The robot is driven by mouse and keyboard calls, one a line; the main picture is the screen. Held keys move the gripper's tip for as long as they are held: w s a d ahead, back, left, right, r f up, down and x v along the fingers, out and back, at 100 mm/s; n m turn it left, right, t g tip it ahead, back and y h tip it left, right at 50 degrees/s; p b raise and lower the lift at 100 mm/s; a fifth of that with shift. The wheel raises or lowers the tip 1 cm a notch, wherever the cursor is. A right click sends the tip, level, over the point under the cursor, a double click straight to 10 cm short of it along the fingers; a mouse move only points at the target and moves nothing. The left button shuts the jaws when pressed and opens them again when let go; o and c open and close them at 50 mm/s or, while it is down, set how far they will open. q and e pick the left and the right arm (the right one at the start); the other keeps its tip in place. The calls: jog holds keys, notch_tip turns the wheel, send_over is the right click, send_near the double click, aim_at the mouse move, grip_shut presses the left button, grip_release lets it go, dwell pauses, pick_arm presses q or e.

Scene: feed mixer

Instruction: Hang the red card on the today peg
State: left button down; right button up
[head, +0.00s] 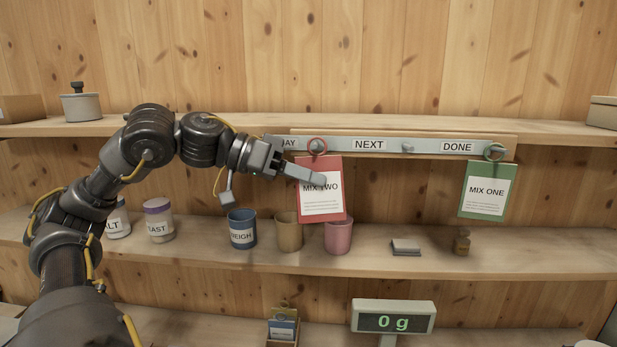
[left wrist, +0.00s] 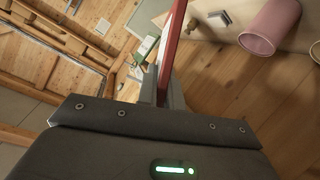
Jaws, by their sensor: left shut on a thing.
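In the left wrist view the card shows edge-on (left wrist: 173,40) between my fingers (left wrist: 162,95). The peg rail (head: 430,147) reads "AY", NEXT and DONE, the first label partly hidden by my gripper. The ring is in front of the rail by that label. I cannot tell whether it is around the peg.
A green MIX ONE card (head: 487,190) hangs at the DONE peg. The NEXT peg (head: 407,147) is bare. Below stand a blue cup (head: 242,232), a tan cup (head: 289,235), a pink cup (head: 339,238) and jars. A scale display (head: 393,320) reads 0 g.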

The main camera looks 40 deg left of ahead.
pick_arm(q)
jog(key=c, duration=1.5)
grip_release()
jog(key=shift+b+v, duration=3.35)
jog(key=shift+v, duration=2.1)
